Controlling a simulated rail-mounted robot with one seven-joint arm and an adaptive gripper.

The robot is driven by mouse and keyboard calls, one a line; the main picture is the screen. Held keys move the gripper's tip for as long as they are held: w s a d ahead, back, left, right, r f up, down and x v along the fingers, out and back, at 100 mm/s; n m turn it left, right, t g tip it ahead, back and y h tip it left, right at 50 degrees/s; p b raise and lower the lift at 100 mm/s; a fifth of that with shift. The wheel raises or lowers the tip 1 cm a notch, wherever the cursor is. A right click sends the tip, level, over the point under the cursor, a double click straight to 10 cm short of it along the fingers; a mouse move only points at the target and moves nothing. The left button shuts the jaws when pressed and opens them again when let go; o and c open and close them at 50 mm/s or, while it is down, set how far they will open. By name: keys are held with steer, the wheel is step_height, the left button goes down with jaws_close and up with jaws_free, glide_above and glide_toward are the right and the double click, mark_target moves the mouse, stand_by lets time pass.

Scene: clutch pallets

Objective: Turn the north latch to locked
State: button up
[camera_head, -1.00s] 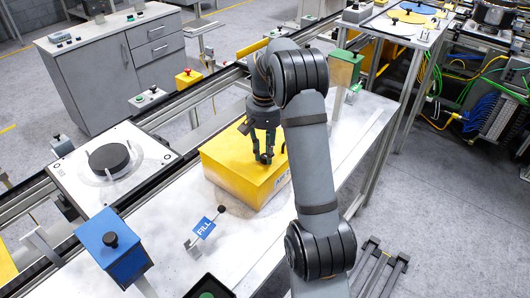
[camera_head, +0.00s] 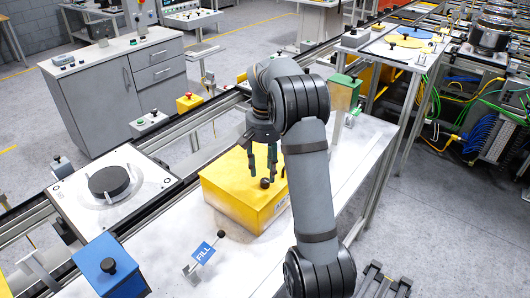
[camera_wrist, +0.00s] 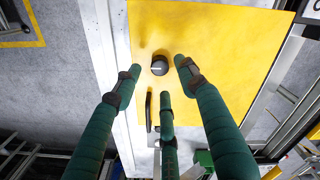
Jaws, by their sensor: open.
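A yellow box (camera_head: 240,205) stands on the pale bench. A black round knob (camera_head: 265,183) sits on its top. In the wrist view the knob (camera_wrist: 159,66) has a pale line across it, running roughly left to right. A black elongated handle (camera_wrist: 149,111) lies near it on the yellow top. No label shows which part is the north latch. My gripper (camera_head: 263,160) is open above the box, its green fingers pointing down. In the wrist view my gripper's fingertips (camera_wrist: 160,80) are spread around the knob's outline, apart from it and holding nothing.
A FILL sign (camera_head: 203,252) on a black-knobbed lever stands left of the box. A blue box (camera_head: 105,268) with a black knob is at lower left. A green-topped box (camera_head: 345,92) stands behind right. The bench between the FILL sign and yellow box is clear.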

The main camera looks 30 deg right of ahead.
mark_target(265, 180)
step_height(265, 180, up, 8)
steer(key=shift+r, duration=0.2)
steer(key=shift+f, duration=0.1)
stand_by(0.4)
step_height(265, 180, down, 11)
steer(key=shift+f, duration=0.45)
steer(key=shift+r, duration=0.1)
stand_by(0.3)
